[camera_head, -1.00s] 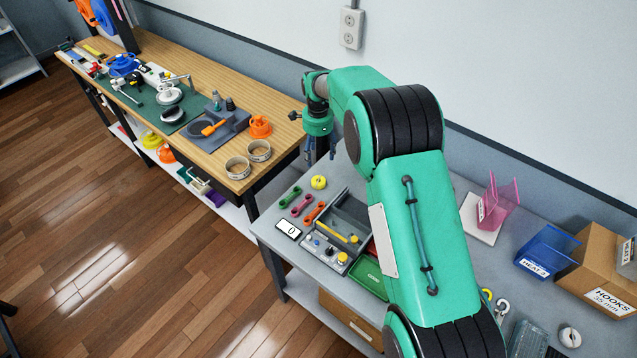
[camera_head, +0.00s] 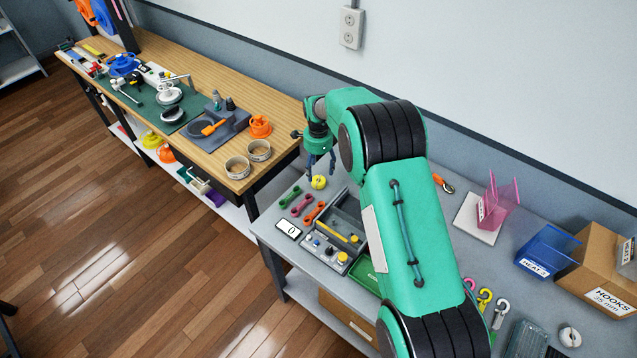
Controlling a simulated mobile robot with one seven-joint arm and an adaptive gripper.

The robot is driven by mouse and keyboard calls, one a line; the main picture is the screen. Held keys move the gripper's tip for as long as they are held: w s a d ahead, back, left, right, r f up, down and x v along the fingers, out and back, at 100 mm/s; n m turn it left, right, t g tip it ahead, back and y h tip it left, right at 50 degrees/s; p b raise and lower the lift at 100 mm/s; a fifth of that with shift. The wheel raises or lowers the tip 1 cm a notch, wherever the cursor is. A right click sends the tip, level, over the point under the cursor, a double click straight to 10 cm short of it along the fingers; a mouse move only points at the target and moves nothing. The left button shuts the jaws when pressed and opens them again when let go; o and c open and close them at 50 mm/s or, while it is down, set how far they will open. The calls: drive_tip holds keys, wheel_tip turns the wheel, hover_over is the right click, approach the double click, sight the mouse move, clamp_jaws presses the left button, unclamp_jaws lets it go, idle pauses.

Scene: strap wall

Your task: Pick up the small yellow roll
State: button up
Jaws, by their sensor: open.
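The small yellow roll (camera_head: 318,182) lies on the grey table near its far left corner, beyond the coloured wrenches. My gripper (camera_head: 320,167) points down just above the roll, with its dark fingers apart. One fingertip comes close to the roll's top edge in the picture. I cannot tell whether it touches the roll or is only in front of or behind it. The gripper holds nothing that I can see.
Green, pink and orange wrenches (camera_head: 302,204) and a white display (camera_head: 288,229) lie in front of the roll. A grey compartment tray (camera_head: 352,207) stands to the right. The wooden bench (camera_head: 220,92) is at the left, and the wall runs behind.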

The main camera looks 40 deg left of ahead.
sight(319, 180)
drive_tip(key=shift+f, duration=0.15)
drive_tip(key=shift+d+f, duration=0.15)
drive_tip(key=shift+f, duration=2.4)
drive_tip(key=c, duration=1.2)
